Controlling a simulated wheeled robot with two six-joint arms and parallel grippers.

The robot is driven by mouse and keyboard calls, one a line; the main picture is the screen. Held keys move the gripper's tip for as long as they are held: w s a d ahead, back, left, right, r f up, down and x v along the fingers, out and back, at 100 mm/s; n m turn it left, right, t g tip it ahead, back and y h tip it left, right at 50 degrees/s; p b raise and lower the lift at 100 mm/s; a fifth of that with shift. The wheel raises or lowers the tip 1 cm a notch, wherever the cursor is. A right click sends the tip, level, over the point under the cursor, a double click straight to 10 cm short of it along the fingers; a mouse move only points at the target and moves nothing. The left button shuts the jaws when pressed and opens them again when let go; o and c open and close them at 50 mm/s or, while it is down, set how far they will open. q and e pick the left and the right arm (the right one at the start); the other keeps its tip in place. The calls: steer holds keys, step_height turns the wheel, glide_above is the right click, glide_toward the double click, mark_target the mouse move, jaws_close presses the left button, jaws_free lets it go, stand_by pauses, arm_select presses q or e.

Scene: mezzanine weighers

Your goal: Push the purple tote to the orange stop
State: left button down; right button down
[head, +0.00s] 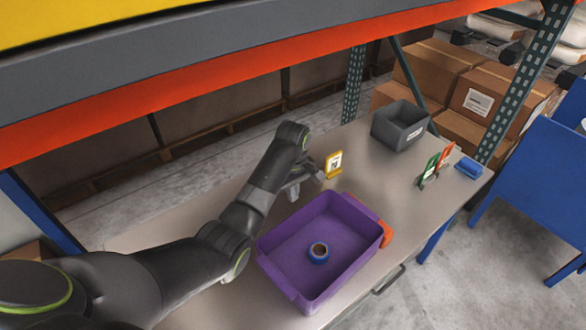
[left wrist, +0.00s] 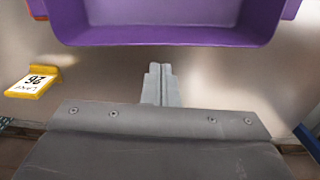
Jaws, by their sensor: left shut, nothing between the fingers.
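The purple tote (head: 350,222) stands upright on the grey table, with a blue-edged tape roll (head: 318,253) on its floor. The orange stop (head: 386,233) is right at the tote's right side; the rim partly covers it, so I cannot tell if they touch. My left gripper (head: 294,192) is at the tote's far left side, low over the table. In the left wrist view my left fingers (left wrist: 161,70) are shut and empty, pointing at the tote wall (left wrist: 160,36) with a small gap between. My right gripper is not in view.
A yellow tag stand (head: 334,164) stands just right of my left gripper. A dark grey bin (head: 400,126), green and orange cards (head: 437,164) and a blue tray (head: 468,168) are farther right. An orange shelf beam (head: 200,97) crosses above.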

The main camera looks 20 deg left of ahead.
arm_select(q)
step_height(320, 180, up, 10)
steer(key=p, duration=0.4)
steer(key=shift+p, duration=0.35)
steer(key=shift+s, duration=0.1)
